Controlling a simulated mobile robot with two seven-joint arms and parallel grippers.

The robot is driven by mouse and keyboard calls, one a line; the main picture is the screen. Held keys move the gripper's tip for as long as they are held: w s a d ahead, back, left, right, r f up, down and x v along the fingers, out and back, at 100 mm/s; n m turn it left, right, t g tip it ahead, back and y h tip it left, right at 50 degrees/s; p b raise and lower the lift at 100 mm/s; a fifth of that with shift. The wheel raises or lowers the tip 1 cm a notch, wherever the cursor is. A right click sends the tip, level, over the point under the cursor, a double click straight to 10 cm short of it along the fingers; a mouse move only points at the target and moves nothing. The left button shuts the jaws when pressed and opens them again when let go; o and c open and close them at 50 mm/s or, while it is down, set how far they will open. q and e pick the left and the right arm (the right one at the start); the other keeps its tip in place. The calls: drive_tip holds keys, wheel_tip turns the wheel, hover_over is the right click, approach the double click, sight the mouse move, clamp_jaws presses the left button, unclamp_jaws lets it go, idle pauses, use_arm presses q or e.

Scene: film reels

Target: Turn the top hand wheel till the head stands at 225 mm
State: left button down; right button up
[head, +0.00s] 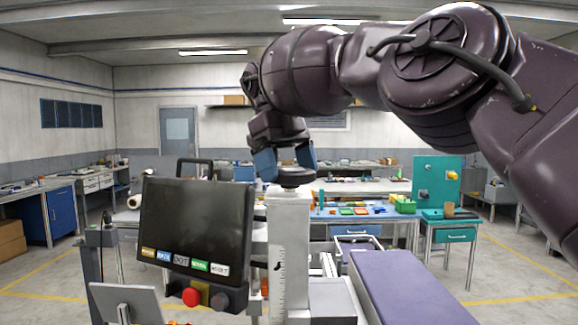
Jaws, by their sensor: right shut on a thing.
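A white column (289,225) stands upright near the middle, with a graduated scale on its front. A small dark pointer mark (278,266) shows low on the scale; its figures are too small to read. The dark round hand wheel (296,181) sits on top of the column. My right gripper (288,171) comes down from above with its blue fingers on either side of the wheel, shut on it. The head of the machine cannot be made out clearly. My left gripper is not in view.
A dark control screen (196,232) with a red button (191,297) stands left of the column, close to it. A purple padded bench (405,290) lies to the right. Workbenches with tools and a teal panel (437,182) stand behind.

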drive_tip(key=shift+r, duration=0.15)
drive_tip(key=o, duration=0.6)
